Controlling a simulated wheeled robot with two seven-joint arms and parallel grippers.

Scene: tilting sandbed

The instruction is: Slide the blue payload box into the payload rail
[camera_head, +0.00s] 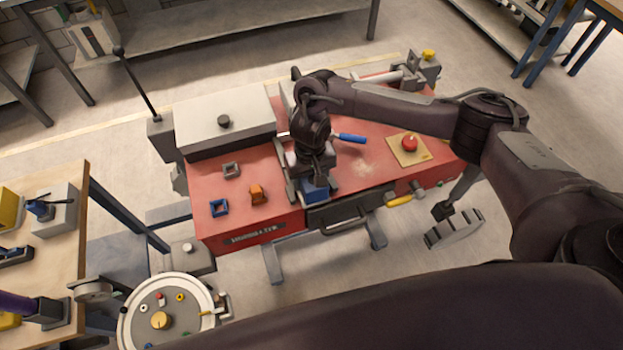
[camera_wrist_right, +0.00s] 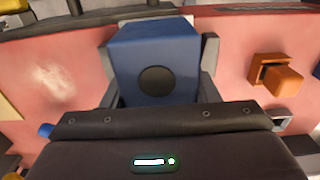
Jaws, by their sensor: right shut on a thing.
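The blue payload box (camera_head: 315,188) is near the front edge of the red bench, under my right gripper (camera_head: 313,174). In the right wrist view the box (camera_wrist_right: 154,60) fills the centre, with a dark round spot on its face. My right gripper is shut on it from above. Grey pieces stand close on both sides of the box; which are fingers and which are rail is hard to tell. A grey strip that looks like the payload rail (camera_head: 282,168) runs just left of the gripper. The box's underside is hidden. My left gripper is not visible.
Orange (camera_head: 258,194), blue (camera_head: 219,208) and grey (camera_head: 231,170) small parts lie left on the bench. A blue-handled tool (camera_head: 350,138) lies behind the gripper. A red button (camera_head: 410,143) sits to the right. A grey lidded box (camera_head: 225,125) stands back left.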

